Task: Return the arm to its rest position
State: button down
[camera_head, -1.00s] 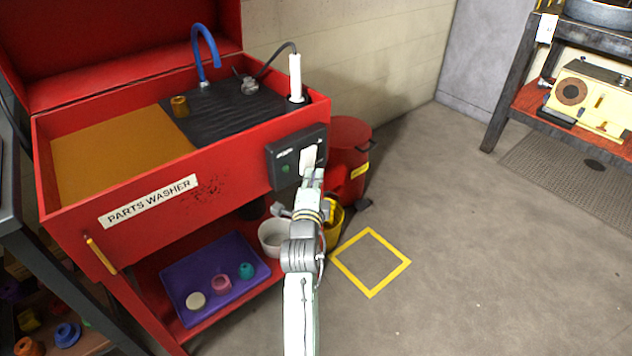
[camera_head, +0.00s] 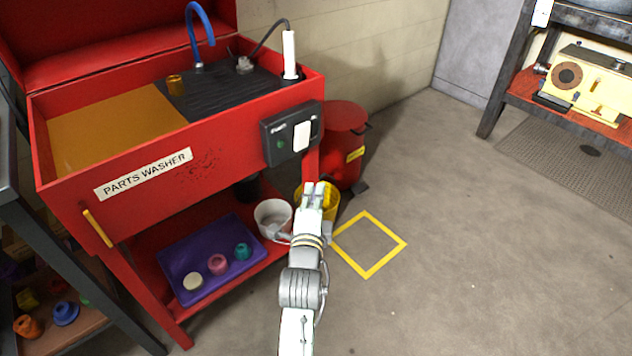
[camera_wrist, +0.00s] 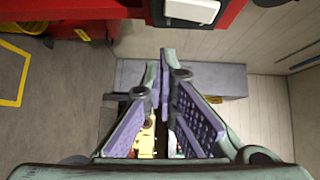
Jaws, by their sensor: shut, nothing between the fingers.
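My gripper (camera_head: 315,190) is shut and empty. It is at the end of my pale green-white arm, which reaches up from the bottom middle of the head view. Its tips lie in front of the yellow bucket (camera_head: 301,205) in the picture, below the black control box (camera_head: 272,150) of the red parts washer. In the wrist view the purple-padded fingers (camera_wrist: 165,75) converge at the tips with nothing between them. The box's white switch plate (camera_head: 302,136) is fully visible and shows at the top edge of the wrist view (camera_wrist: 192,10).
The red parts washer (camera_head: 165,207) fills the left. A white bucket (camera_head: 268,221) and a purple tray (camera_head: 208,290) with several small parts are on its lower shelf. A red can (camera_head: 342,150) stands right of it. Floor around the yellow square (camera_head: 398,250) is clear.

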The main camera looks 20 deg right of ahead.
jog(key=shift+s+a, duration=0.15)
jog(key=shift+s, duration=0.15)
